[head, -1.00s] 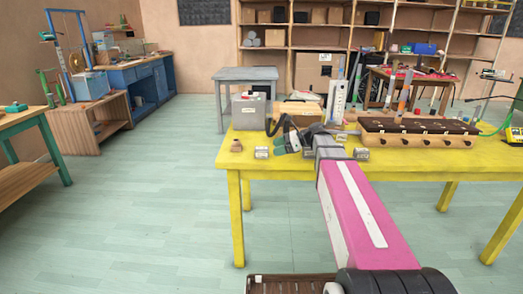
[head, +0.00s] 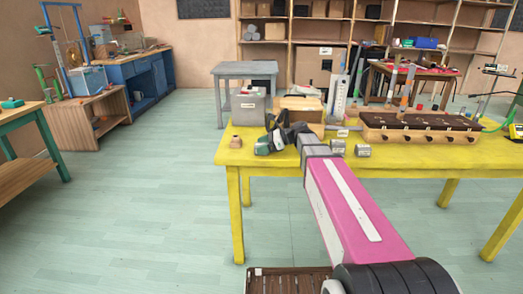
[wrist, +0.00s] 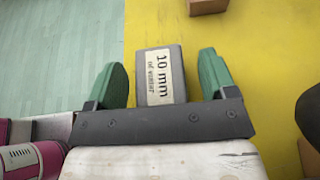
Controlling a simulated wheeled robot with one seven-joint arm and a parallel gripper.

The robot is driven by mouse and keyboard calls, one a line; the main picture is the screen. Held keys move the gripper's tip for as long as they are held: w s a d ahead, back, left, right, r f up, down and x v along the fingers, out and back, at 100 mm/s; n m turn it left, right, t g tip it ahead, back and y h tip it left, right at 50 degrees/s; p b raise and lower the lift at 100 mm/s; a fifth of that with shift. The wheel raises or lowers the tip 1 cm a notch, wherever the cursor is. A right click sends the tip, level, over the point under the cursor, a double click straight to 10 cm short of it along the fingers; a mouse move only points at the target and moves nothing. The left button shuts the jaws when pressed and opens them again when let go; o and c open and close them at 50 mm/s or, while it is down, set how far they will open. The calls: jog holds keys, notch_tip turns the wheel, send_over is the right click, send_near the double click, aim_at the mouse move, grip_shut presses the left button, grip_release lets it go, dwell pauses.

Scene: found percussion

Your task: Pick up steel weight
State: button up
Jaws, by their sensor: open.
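My gripper (wrist: 168,80) is open. In the head view my gripper (head: 268,143) is low over the yellow table's front left part and hides this block. Two similar small grey labelled blocks, one (head: 337,147) and another (head: 363,150), stand to the right of my wrist.
The yellow table (head: 420,162) has its front edge close to the gripper. A small brown piece (head: 236,142) stands left of my gripper. A grey box (head: 248,106) and a wooden box (head: 300,107) stand behind. A long dark-topped wooden case (head: 420,125) lies to the right.

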jog(key=shift+a+f, duration=0.1)
jog(key=shift+a, duration=0.1)
jog(key=shift+c, duration=0.3)
jog(key=c, duration=1.1)
jog(key=shift+r, duration=0.2)
